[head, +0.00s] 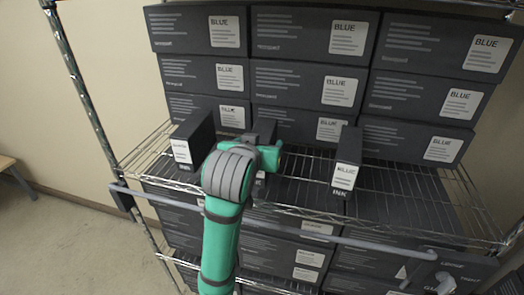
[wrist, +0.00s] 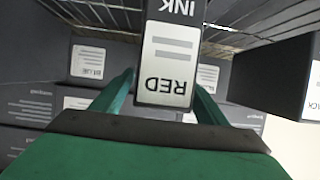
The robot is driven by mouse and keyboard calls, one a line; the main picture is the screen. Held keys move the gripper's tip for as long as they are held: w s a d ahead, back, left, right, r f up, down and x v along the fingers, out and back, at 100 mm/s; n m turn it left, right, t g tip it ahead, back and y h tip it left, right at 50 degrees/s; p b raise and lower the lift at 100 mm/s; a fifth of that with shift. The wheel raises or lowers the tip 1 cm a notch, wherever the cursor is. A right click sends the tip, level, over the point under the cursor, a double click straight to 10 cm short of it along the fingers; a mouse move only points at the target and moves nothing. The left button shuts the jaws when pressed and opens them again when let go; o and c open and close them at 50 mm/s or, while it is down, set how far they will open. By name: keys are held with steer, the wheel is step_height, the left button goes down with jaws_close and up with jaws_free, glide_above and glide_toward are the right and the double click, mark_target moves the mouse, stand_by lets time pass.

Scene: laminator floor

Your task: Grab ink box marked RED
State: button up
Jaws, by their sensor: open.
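The ink box marked RED (wrist: 170,65) fills the upper middle of the wrist view, its white label upside down there. My gripper (wrist: 164,84) is open, with one green finger on each side of the box's label end. I cannot tell whether either finger touches it. In the head view my gripper (head: 267,157) is at the front of the wire shelf, and the dark top of the box (head: 265,128) shows just behind it. Its label is mostly hidden there by my gripper and wrist.
A dark box (head: 195,135) stands to the left; its label end, reading "ACK", shows in the wrist view (wrist: 312,90). A box marked BLUE (head: 347,175) stands to the right. Stacked BLUE boxes (head: 305,85) fill the back. A grey rail (head: 300,232) runs along the wire shelf's front.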

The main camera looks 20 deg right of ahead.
steer(key=shift+x, duration=1.35)
steer(key=shift+a+r, duration=0.1)
steer(key=c, duration=1.5)
steer(key=shift+c, duration=0.2)
